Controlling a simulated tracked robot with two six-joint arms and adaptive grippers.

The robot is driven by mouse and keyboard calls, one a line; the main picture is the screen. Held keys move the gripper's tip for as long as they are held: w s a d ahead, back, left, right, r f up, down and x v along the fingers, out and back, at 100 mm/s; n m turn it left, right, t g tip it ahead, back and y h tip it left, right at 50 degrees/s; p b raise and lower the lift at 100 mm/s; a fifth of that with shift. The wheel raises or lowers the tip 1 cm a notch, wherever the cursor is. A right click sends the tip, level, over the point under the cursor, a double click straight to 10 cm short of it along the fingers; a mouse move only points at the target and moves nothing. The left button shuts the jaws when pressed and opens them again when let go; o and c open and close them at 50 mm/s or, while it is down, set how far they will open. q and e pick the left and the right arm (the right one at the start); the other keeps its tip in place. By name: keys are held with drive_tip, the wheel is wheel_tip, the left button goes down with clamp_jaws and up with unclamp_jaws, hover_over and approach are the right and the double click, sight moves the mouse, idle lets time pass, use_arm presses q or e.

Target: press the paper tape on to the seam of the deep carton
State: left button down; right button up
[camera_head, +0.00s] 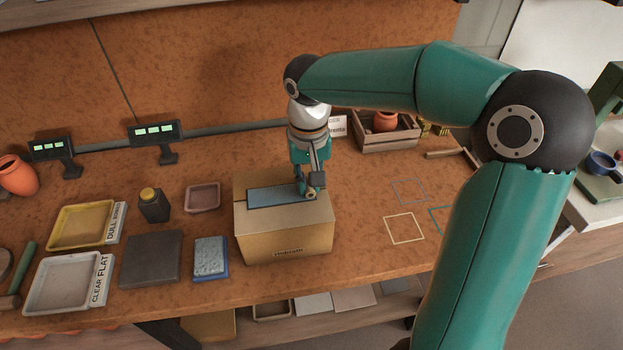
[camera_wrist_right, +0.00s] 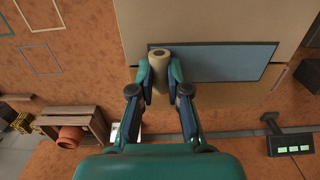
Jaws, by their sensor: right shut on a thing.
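The deep carton (camera_head: 286,240) stands closed on the bench in the middle of the head view. A flat blue-grey strip with a dark edge (camera_head: 270,196) lies along its top; in the wrist view the strip (camera_wrist_right: 225,62) runs to the right. My right gripper (camera_head: 309,188) is over the right end of the carton top. In the wrist view my right gripper (camera_wrist_right: 160,80) is shut on a small tan roll (camera_wrist_right: 160,60), which looks like the paper tape. The roll is at the strip's end; I cannot tell whether it touches the carton. My left gripper is out of view.
A blue sponge block (camera_head: 210,257), a dark slab (camera_head: 151,259) and shallow trays stand left of the carton. A wooden crate (camera_head: 385,138) with a terracotta pot is behind right.

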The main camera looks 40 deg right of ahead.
drive_tip(key=shift+f, duration=0.1)
drive_tip(key=o, duration=0.8)
